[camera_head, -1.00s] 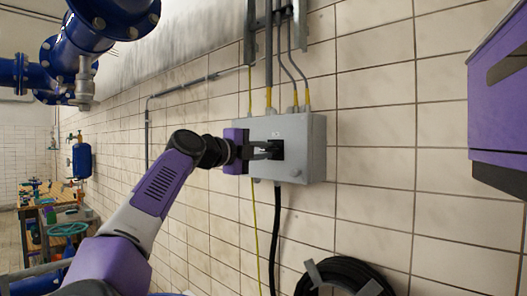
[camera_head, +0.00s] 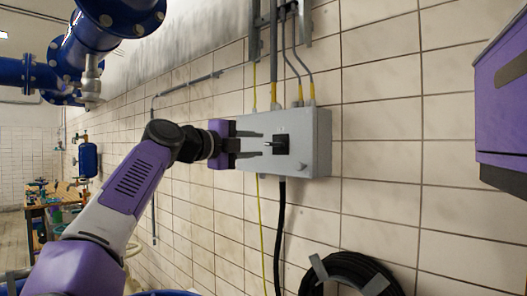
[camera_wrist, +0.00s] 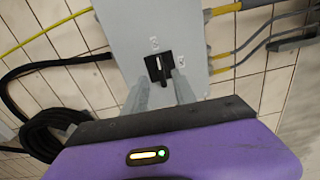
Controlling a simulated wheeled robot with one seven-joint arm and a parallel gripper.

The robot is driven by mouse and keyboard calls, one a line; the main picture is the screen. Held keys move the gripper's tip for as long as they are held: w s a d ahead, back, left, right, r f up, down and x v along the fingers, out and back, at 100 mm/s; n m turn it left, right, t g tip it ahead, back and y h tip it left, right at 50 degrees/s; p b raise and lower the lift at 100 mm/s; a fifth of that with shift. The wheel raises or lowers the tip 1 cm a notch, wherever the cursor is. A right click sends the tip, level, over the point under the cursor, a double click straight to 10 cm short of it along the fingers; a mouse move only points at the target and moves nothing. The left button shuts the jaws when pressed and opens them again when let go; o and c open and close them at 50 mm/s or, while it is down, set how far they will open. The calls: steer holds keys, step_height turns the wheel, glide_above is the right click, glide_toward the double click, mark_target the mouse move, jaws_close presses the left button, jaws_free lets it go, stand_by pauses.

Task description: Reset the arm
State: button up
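My purple arm reaches from the lower left toward a grey electrical box on the tiled wall. My gripper (camera_head: 262,144) is open, with its two dark fingers spread apart in front of the box (camera_head: 308,145). A black rotary switch (camera_head: 281,144) sits on the front of the box, just beyond the fingertips. In the wrist view the switch (camera_wrist: 158,69) lies ahead of the two grey fingers (camera_wrist: 160,90), with nothing held between them. The box (camera_wrist: 140,30) fills the upper middle there.
Blue pipes (camera_head: 105,30) hang at the upper left. A workbench (camera_head: 50,205) with tools stands far left. A coiled black hose (camera_head: 350,275) hangs on the wall below the box. Conduits and cables (camera_head: 273,60) run above it. A purple part (camera_head: 503,100) shows at the right edge.

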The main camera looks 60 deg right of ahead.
steer(key=shift+v, duration=1.05)
steer(key=shift+f, duration=0.15)
